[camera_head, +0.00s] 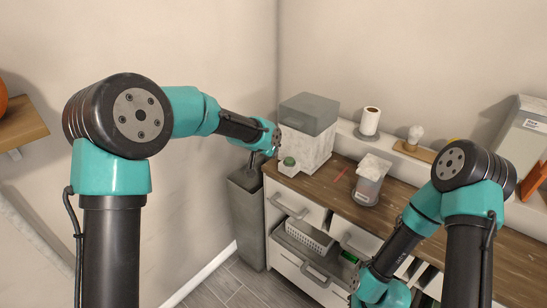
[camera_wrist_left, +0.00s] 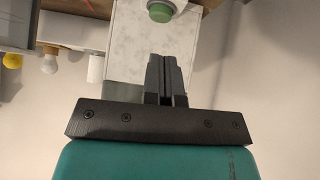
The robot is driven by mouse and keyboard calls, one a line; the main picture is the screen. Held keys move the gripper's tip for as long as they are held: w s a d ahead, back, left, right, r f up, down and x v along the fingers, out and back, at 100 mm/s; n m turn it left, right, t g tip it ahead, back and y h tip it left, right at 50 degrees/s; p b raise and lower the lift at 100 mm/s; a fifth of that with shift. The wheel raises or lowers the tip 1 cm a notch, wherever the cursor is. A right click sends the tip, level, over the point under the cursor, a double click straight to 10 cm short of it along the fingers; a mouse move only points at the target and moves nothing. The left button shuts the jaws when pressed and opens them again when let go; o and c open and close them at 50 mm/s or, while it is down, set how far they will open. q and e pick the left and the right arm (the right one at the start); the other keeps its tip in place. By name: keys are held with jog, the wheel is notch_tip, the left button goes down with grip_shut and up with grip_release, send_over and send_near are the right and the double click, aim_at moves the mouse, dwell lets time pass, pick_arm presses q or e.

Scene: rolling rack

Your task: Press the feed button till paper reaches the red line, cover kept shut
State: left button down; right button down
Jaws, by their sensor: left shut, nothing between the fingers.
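A white marbled dispenser (camera_head: 301,150) with a grey cover (camera_head: 309,108) stands at the left end of the wooden counter. The cover looks shut. A green round button (camera_head: 289,161) sits on a small white base low on its near side; the button also shows at the top of the left wrist view (camera_wrist_left: 160,12). My left gripper (camera_head: 276,140) is shut and empty, beside the dispenser near the button; its closed fingers show in the left wrist view (camera_wrist_left: 166,68), apart from the button. A red line (camera_head: 341,174) lies on the counter, right of the dispenser. I see no paper at it.
A white roll (camera_head: 369,121) and a wooden board (camera_head: 412,151) are behind. A grey bin (camera_head: 247,205) stands left of the drawers, which hold a white basket (camera_head: 309,237).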

pick_arm(q)
jog(key=r, duration=0.2)
jog(key=w+r, duration=0.1)
jog(key=r, duration=0.1)
jog(key=shift+d, duration=0.2)
jog(key=shift+f, duration=0.15)
send_over(289, 159)
jog(key=s+a, duration=0.2)
jog(key=f, duration=0.6)
jog(key=shift+d+f, duration=0.25)
jog(key=shift+f, duration=0.15)
notch_tip(289, 159, down, 3)
jog(key=shift+w+f, duration=0.1)
jog(key=shift+f, duration=0.5)
